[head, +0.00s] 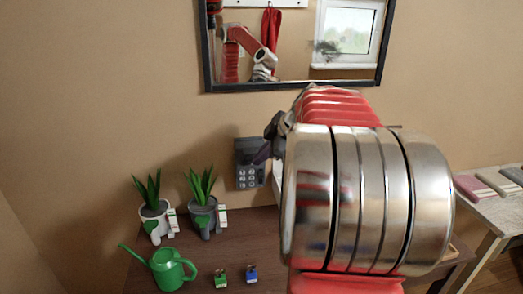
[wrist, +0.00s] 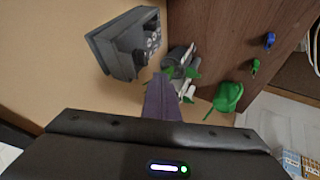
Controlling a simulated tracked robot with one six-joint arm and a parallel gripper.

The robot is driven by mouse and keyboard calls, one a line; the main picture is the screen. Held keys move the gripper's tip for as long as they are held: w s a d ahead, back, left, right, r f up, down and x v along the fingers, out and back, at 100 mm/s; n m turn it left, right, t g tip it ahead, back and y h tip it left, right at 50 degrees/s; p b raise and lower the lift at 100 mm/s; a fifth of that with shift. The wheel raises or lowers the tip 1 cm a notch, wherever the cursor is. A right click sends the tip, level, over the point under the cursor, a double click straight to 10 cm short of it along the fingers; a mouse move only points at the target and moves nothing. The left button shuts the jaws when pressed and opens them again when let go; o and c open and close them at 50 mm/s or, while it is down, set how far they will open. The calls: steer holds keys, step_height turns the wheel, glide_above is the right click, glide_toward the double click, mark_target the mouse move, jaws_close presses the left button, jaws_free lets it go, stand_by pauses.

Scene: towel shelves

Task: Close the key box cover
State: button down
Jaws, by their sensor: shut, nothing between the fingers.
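The key box (head: 242,176) is a small grey box on the wall above the brown table, with a keypad on its front. In the wrist view the key box (wrist: 112,45) is at the upper left, turned sideways, with its light keypad buttons facing right. I cannot tell for sure how its cover stands. My gripper (head: 262,154) is beside the upper right of the box in the head view, partly overlapping it. In the wrist view my gripper (wrist: 160,82) is shut, its dark purple fingers empty and pointing up just below the box. Whether they touch it is unclear.
Two potted plants (head: 152,219) (head: 202,219), a green watering can (head: 172,270), a green padlock (head: 220,279) and a blue padlock (head: 251,274) are on the table (head: 240,229). A framed mirror (head: 208,84) hangs above. My arm hides the table's right part.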

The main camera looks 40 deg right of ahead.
steer(key=shift+w+d+f, duration=0.15)
steer(key=shift+w+d, duration=0.2)
steer(key=shift+w, duration=0.35)
steer(key=shift+w+d+f, duration=0.15)
steer(key=shift+w+d, duration=0.25)
steer(key=shift+w, duration=0.3)
steer(key=shift+w+d+f, duration=0.15)
steer(key=shift+w+d, duration=0.2)
steer(key=shift+w, duration=0.35)
steer(key=shift+w+a, duration=0.1)
